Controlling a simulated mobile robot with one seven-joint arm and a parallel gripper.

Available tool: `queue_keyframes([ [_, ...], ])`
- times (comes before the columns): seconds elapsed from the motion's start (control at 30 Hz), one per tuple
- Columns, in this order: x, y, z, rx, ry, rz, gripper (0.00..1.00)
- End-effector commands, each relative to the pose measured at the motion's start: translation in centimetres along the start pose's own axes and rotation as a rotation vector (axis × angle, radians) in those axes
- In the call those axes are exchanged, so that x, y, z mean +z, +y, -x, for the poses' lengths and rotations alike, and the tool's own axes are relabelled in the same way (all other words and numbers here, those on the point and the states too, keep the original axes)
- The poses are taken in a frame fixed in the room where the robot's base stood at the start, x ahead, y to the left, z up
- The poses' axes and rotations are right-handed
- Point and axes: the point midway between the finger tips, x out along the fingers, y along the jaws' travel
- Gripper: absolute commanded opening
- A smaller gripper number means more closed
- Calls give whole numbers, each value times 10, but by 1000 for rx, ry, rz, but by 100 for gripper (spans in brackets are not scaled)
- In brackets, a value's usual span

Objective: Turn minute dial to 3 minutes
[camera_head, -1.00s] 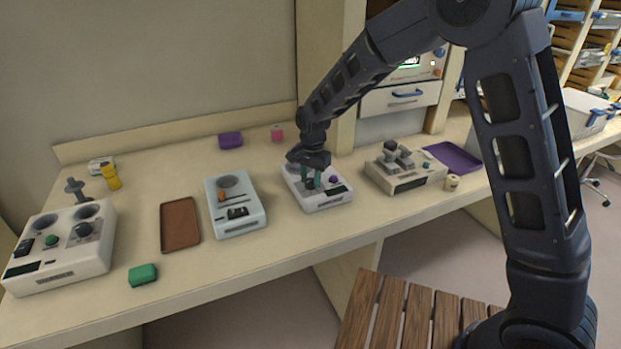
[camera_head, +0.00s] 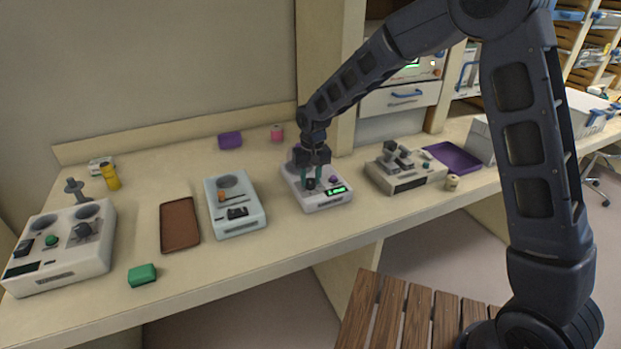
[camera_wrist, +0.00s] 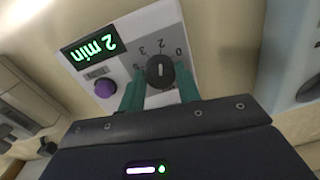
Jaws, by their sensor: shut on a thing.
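The minute dial (camera_wrist: 160,72) is a round black knob with a white pointer line, on a white timer unit (camera_wrist: 166,24). The line points towards the 2 on the printed scale, with 0 and 3 on either side. The unit's display (camera_wrist: 90,47) is lit green and reads "2 min", upside down in the wrist view. A purple button (camera_wrist: 105,88) sits beside the dial. My gripper (camera_wrist: 160,88) has its teal fingers shut on the dial, one on each side. In the head view the unit (camera_head: 327,203) stands mid-bench under my gripper (camera_head: 312,182).
A pale blue device (camera_head: 240,222) and a brown tray (camera_head: 180,224) lie left of the unit. A beige device (camera_head: 407,180) and a purple tray (camera_head: 455,157) lie right of it. A green block (camera_head: 142,275) is near the front edge.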

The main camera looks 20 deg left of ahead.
Motion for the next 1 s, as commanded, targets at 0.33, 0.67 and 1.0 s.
queue_keyframes([
  [0.33, -1, 1, 0, -1, -15, 324, 10],
  [0.67, -1, 0, 0, -1, -24, 567, 10],
  [1.0, -1, 0, 0, -1, -29, 690, 10],
])
